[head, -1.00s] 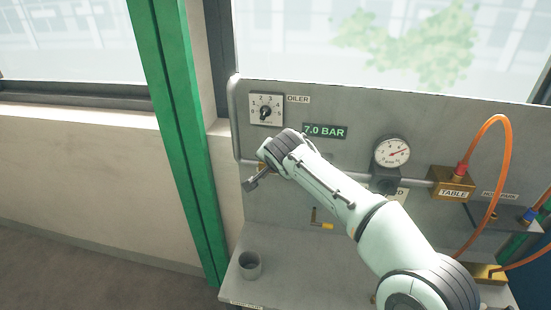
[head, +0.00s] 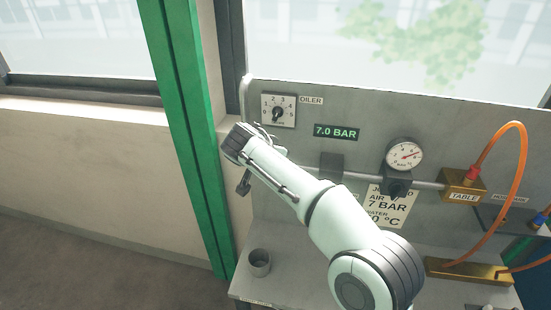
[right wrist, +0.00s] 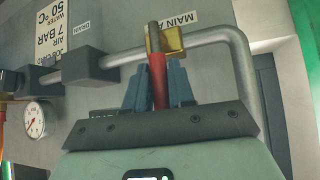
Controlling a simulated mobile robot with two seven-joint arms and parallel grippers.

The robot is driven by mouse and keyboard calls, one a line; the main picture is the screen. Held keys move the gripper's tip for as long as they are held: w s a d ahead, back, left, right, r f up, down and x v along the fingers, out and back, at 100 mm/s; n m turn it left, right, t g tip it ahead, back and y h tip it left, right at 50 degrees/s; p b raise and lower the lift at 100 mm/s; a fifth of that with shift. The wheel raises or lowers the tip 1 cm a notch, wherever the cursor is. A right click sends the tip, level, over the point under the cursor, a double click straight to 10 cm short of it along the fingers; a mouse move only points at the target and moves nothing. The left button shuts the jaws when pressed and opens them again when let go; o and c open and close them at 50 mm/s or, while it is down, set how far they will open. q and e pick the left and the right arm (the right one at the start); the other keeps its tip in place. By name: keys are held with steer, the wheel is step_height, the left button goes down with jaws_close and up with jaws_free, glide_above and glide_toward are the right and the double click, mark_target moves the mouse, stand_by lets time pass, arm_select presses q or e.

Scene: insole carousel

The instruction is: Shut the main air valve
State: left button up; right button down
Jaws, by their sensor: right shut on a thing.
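The main air valve shows in the right wrist view as a brass body (right wrist: 173,42) on a grey pipe, beside a partly hidden label reading "MAIN A". Its red lever (right wrist: 158,80) runs down the picture from the brass body and looks crosswise to the pipe. My right gripper (right wrist: 158,88) has its blue fingers on both sides of the red lever and is shut on it. In the head view my right arm reaches to the panel's left edge; its wrist (head: 240,143) hides the valve and the fingers. My left gripper is not in view.
The grey panel carries an oiler dial (head: 278,111), a green "7.0 BAR" display (head: 336,132), a round gauge (head: 404,154) and a brass TABLE block (head: 461,184) with an orange hose (head: 525,150). A grey cup (head: 259,262) stands on the ledge. A green post (head: 185,130) is left of the panel.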

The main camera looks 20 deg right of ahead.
stand_by(0.3)
steer(key=c, duration=1.1)
jaws_free()
steer(key=shift+a, duration=0.1)
steer(key=shift+o, duration=0.2)
steer(key=v, duration=1.3)
steer(key=shift+s+a, duration=0.1)
